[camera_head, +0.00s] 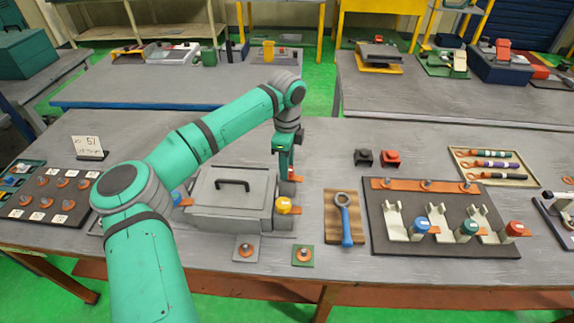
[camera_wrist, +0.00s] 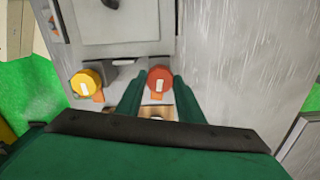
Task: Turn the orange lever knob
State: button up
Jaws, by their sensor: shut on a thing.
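The orange lever knob (camera_wrist: 160,78) looks red-orange with a pale mark on its top. It sits on the side of the grey box (camera_head: 232,219), and only a small bit of it (camera_head: 296,178) shows beside my gripper in the head view. My gripper (camera_wrist: 156,88) has its two green fingers on either side of the knob, closed on it. In the head view my gripper (camera_head: 289,176) points down at the far right corner of the box. A yellow lever knob (camera_head: 283,206) is on the same side, nearer the front; it also shows in the wrist view (camera_wrist: 86,83).
A blue knob (camera_head: 178,196) is at the box's left side, partly behind my arm. A wooden board with a blue-handled tool (camera_head: 346,222) lies right of the box. Black (camera_head: 363,157) and red (camera_head: 391,158) blocks stand behind a dark board (camera_head: 384,246) with several knobs.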

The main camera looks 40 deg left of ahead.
jog(key=m, duration=0.8)
jog(key=shift+w+r, duration=0.1)
jog(key=m, duration=0.4)
jog(key=shift+m, duration=0.3)
jog(key=m, duration=0.4)
jog(key=shift+m, duration=0.3)
jog(key=m, duration=0.3)
jog(key=shift+m, duration=0.3)
jog(key=m, duration=0.3)
jog(key=shift+w+d+r+m, duration=0.1)
jog(key=shift+m, duration=0.3)
jog(key=m, duration=0.2)
jog(key=shift+m, duration=0.3)
jog(key=m, duration=0.5)
